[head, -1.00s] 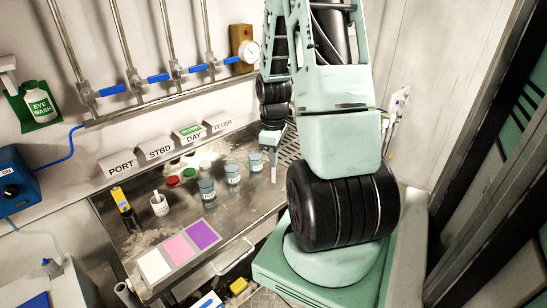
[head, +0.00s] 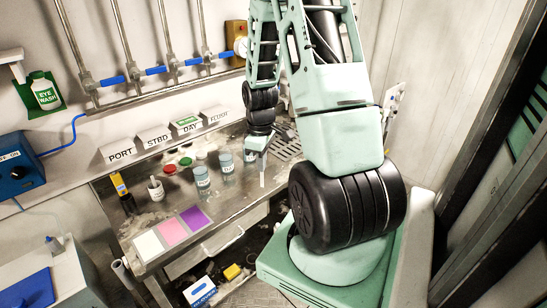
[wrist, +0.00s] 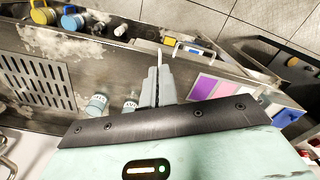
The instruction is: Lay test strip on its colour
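My gripper (head: 260,152) is shut on a thin pale test strip (head: 262,174), which hangs down from its fingertips above the right part of the bench. In the wrist view the strip (wrist: 160,57) sticks out past the two closed grey fingers (wrist: 158,82). Its end colour cannot be made out. A colour card lies flat at the bench's front left, with a white patch (head: 149,245), a pink patch (head: 172,230) and a purple patch (head: 195,217). The strip is apart from the card, to its right. In the wrist view the purple patch (wrist: 203,88) is right of the fingers.
Lidded sample jars (head: 202,180) stand behind the card, near my gripper. A white cup (head: 156,190) and a yellow-black tool (head: 124,193) are at the left. Labelled holders (head: 154,139) line the back. A drain grille (head: 287,143) is at the right.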

